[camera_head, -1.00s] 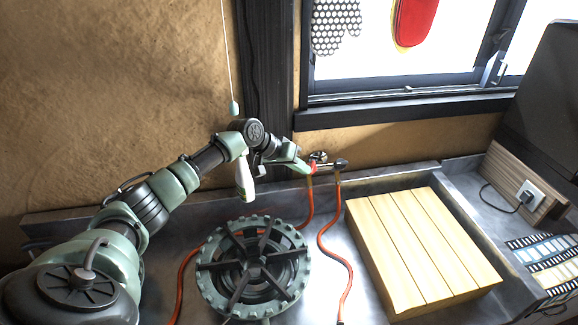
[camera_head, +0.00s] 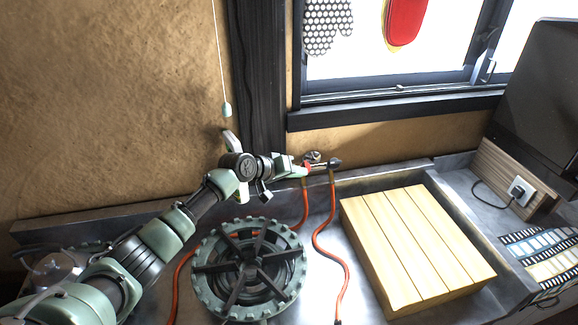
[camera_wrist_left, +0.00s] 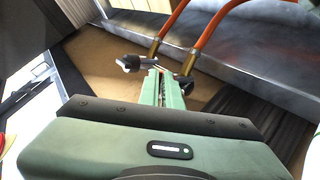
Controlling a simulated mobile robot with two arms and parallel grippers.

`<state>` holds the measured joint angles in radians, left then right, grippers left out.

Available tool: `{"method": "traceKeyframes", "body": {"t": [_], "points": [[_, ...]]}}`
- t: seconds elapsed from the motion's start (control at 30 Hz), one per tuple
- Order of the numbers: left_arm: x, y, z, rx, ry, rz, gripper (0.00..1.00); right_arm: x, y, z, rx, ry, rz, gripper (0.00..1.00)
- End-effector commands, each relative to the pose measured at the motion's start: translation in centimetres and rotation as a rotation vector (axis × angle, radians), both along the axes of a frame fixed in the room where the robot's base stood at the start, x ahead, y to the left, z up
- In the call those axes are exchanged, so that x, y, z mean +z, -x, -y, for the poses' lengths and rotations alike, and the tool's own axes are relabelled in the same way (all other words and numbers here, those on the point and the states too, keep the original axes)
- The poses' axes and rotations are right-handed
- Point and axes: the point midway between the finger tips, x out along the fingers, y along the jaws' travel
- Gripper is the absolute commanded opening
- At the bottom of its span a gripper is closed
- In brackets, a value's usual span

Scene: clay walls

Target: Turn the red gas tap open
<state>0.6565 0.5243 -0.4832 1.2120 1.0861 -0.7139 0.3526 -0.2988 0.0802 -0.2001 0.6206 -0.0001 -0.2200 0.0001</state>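The red gas tap (camera_head: 307,168) is a small red handle on the pipe fitting low on the clay wall, below the window. Orange hoses hang from the fitting's brass ends. My left gripper (camera_head: 302,169) reaches it from the left. In the left wrist view its narrow green fingers (camera_wrist_left: 163,88) are close together at the fitting, with a sliver of red between them, so they look shut on the tap. The fingers hide most of the handle. A dark fitting end (camera_wrist_left: 130,63) shows beside the fingertips. My right gripper is not in view.
A round green gas burner (camera_head: 250,268) stands on the metal counter below my left arm. A slatted wooden board (camera_head: 415,248) lies to its right. A pull cord (camera_head: 226,108) hangs near the arm. A socket with a plug (camera_head: 520,190) is at the right.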

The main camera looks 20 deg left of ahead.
Motion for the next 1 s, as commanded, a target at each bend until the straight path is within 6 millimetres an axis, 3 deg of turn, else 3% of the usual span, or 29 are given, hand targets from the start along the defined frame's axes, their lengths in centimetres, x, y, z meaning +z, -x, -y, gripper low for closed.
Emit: {"method": "traceKeyframes", "body": {"t": [0.37,1.0], "points": [[0.4,-0.1,0.4,-0.005,0.003,0.004,0.00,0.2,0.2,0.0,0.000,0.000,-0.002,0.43],[2.7,0.1,0.1,-0.003,0.001,0.002,0.00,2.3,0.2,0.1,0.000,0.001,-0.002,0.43]]}}
